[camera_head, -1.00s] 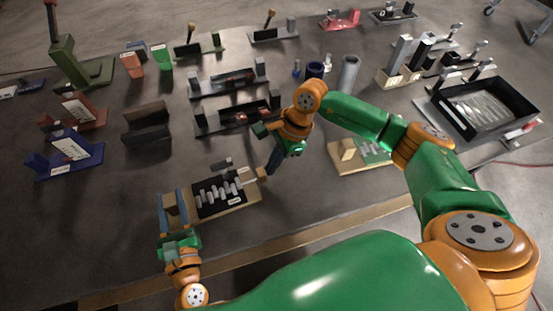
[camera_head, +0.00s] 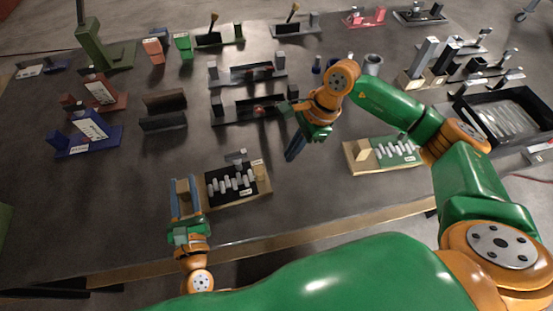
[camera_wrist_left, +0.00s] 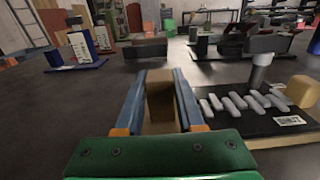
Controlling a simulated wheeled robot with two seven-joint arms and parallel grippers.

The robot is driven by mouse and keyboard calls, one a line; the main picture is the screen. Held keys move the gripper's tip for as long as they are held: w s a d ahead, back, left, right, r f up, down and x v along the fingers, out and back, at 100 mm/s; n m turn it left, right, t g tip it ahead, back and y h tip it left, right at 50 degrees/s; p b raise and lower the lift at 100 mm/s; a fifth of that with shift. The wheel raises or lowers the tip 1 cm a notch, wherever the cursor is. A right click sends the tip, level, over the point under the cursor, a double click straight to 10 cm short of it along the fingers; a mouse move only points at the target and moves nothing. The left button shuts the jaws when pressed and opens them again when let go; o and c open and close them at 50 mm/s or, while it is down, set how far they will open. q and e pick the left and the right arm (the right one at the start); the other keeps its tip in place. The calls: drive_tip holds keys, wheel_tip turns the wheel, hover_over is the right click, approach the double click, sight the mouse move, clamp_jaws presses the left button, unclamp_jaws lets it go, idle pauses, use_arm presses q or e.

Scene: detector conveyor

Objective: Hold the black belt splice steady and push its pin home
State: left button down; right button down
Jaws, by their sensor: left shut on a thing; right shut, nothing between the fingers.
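The black belt splice (camera_head: 222,189) lies on a tan board near the table's front edge. A row of several pale grey knuckles crosses it, also seen in the left wrist view (camera_wrist_left: 262,124). My left gripper (camera_head: 184,184) is shut on a tan block (camera_wrist_left: 160,102) at the splice's left end. A second tan block (camera_head: 260,170) sits at the right end. I cannot make out the pin for certain.
A green splice (camera_head: 397,149) on a tan board lies to the right. A blue stand (camera_head: 90,135) and dark angled blocks (camera_head: 163,122) are at the left. The table between these and the splice is clear.

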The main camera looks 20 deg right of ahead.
drive_tip(key=v, duration=0.6)
drive_tip(key=shift+r, duration=0.3)
drive_tip(key=shift+d, duration=0.1)
use_arm(q)
drive_tip(key=shift+c, duration=2.2)
unclamp_jaws()
